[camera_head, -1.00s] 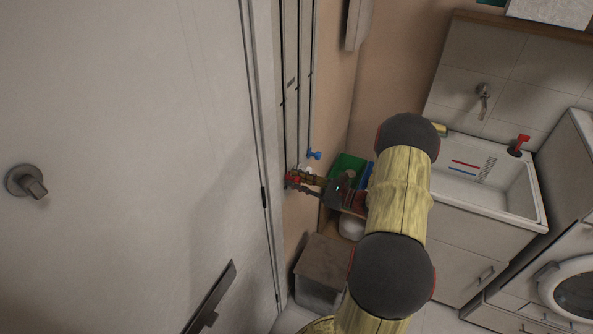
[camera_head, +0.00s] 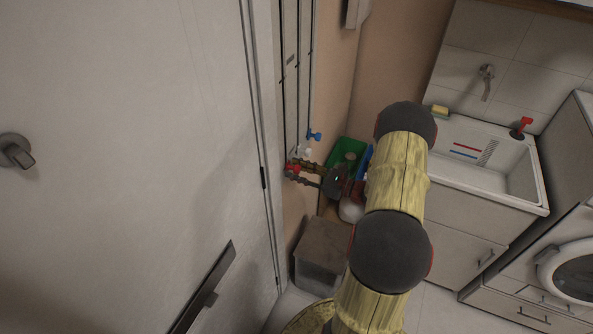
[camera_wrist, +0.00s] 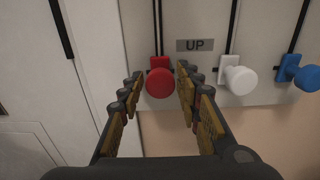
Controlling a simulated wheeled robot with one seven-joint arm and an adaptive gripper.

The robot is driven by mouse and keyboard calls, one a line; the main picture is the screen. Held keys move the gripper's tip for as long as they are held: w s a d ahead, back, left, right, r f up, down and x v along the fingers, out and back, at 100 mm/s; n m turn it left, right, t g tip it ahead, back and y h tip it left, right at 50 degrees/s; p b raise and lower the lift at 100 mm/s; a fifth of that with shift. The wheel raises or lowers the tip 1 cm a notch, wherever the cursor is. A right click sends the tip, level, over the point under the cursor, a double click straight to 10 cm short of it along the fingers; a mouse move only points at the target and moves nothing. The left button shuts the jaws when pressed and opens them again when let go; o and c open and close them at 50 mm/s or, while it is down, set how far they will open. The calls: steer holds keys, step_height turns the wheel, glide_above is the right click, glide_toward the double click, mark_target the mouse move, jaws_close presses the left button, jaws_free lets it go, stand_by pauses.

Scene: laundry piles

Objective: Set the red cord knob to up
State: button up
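The red cord knob (camera_wrist: 159,82) is a round red knob on a red plate at the end of a dark cord. It sits near the lower edge of a pale panel, left of the "UP" label (camera_wrist: 195,45). My gripper (camera_wrist: 159,74) is open, with one finger on each side of the red knob; I cannot tell whether they touch it. In the head view the red knob (camera_head: 293,169) is small, beside my gripper (camera_head: 298,171) at the wall.
A white knob (camera_wrist: 241,80) and a blue knob (camera_wrist: 305,76) hang on their own cords to the right. A pale door (camera_head: 130,150) stands left. A lidded bin (camera_head: 322,255), green crate (camera_head: 347,153) and sink (camera_head: 470,170) lie below and right.

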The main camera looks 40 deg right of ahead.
steer(key=shift+o, duration=0.6)
steer(key=shift+r, duration=0.1)
steer(key=shift+s+d, duration=0.2)
steer(key=shift+s, duration=0.1)
steer(key=v, duration=1.1)
steer(key=shift+s, duration=0.1)
